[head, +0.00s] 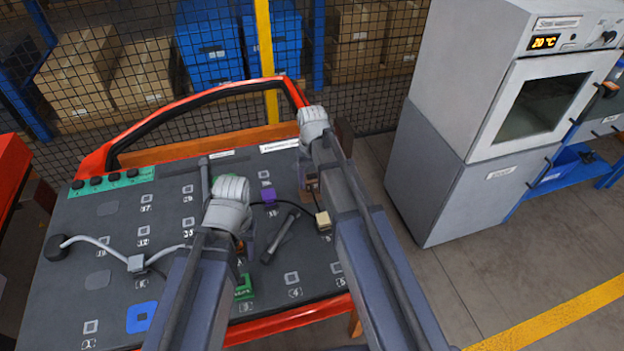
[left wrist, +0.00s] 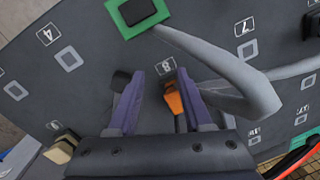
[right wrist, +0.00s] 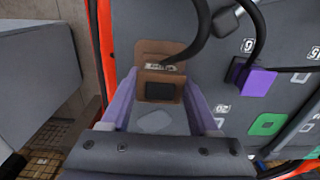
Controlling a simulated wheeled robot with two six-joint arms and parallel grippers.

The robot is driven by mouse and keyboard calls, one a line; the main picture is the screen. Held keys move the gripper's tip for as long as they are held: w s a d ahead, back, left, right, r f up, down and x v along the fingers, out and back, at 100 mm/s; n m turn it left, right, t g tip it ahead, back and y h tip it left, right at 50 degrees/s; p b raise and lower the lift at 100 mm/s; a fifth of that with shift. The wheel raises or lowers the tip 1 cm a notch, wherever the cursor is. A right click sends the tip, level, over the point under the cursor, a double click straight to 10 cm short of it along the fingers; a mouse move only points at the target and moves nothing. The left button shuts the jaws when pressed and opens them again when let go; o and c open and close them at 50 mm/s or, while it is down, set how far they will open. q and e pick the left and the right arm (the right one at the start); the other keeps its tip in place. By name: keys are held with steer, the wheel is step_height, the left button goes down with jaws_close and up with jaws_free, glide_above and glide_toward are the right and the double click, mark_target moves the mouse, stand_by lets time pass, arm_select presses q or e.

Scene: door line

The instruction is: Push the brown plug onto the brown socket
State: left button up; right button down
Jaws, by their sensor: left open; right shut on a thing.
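My right gripper (right wrist: 160,88) is shut on the brown plug (right wrist: 160,77), a brown block with a dark face between its purple fingers. Behind the plug is a light brown plate with a small label, which looks like the brown socket (right wrist: 150,50). The plug overlaps it in the right wrist view, so I cannot tell whether they touch. In the head view the brown parts (head: 312,185) show beside my right forearm. My left gripper (left wrist: 160,80) is open over the panel, with an orange piece (left wrist: 174,103) showing between its fingers; they do not visibly grip it.
A purple plug (right wrist: 255,82) and a green socket (right wrist: 267,125) lie right of the right gripper. Dark cable loops pass close by. A cream plug (head: 323,220) and a dark bar (head: 281,237) lie on the panel (head: 200,325). A grey cabinet (head: 430,170) stands at right.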

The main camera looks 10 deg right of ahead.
arm_select(q)
steer(key=shift+f+b, duration=0.4)
steer(key=shift+f, duration=0.05)
arm_select(e)
steer(key=shift+f, duration=0.4)
arm_select(q)
steer(key=shift+f+b, duration=0.35)
steer(key=shift+f, duration=0.05)
arm_select(e)
steer(key=shift+f, duration=0.4)
arm_select(q)
steer(key=shift+r, duration=0.15)
arm_select(e)
steer(key=shift+r, duration=0.15)
steer(key=shift+f, duration=0.2)
steer(key=shift+r, duration=0.15)
steer(key=shift+c, duration=2.2)
jaws_free()
steer(key=o, duration=0.4)
arm_select(q)
steer(key=shift+r, duration=0.1)
arm_select(e)
steer(key=shift+r, duration=0.1)
